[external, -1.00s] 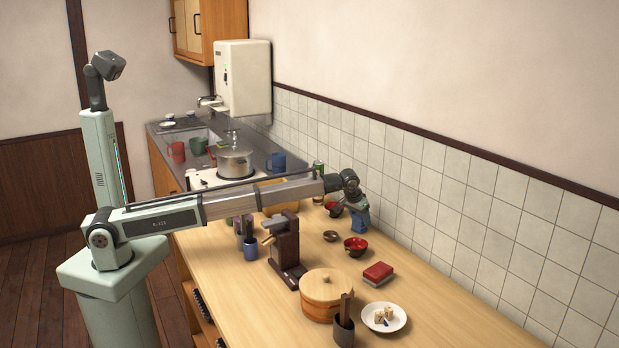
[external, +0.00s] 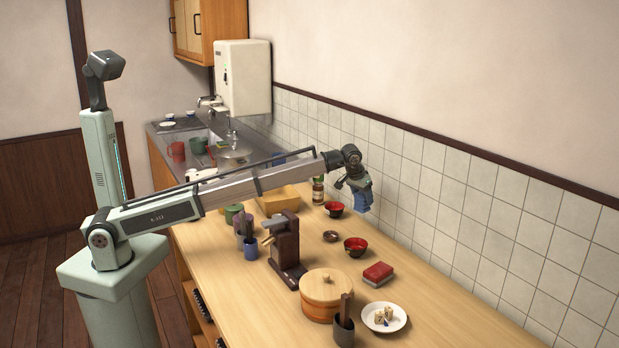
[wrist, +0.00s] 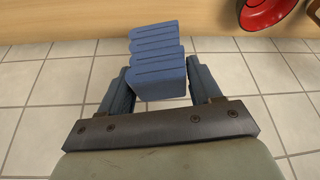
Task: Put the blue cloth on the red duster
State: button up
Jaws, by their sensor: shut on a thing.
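My gripper (wrist: 160,95) is shut on the blue cloth (wrist: 157,60), a folded ribbed block that sits between the two fingers in the wrist view. In the external view the blue cloth (external: 361,195) hangs under my gripper (external: 357,180), raised above the back of the counter near the tiled wall. The red duster (external: 378,272) lies on the counter farther right and nearer the camera, with a red top and a grey lower part. Its top is bare. It does not show in the wrist view.
Red bowls (external: 355,246) and a small dark dish (external: 330,236) stand between the cloth and the duster. A white plate (external: 396,320) with small blocks, a wooden tub (external: 326,300) and a dark wooden stand (external: 287,250) are nearby. The tiled wall (external: 470,210) runs close behind.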

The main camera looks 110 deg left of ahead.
jog(key=w+d+r+m, duration=0.1)
jog(key=w+d, duration=0.3)
jog(key=d, duration=0.3)
jog(key=w+d+r+m, duration=0.1)
jog(key=w+d, duration=0.2)
jog(key=d, duration=0.5)
send_over(379, 269)
jog(key=shift+t+h, duration=0.3)
jog(key=shift+f, duration=3.8)
jog(key=shift+f, duration=0.15)
jog(key=o, duration=1)
jog(key=shift+o, duration=0.2)
jog(key=v, duration=1.2)
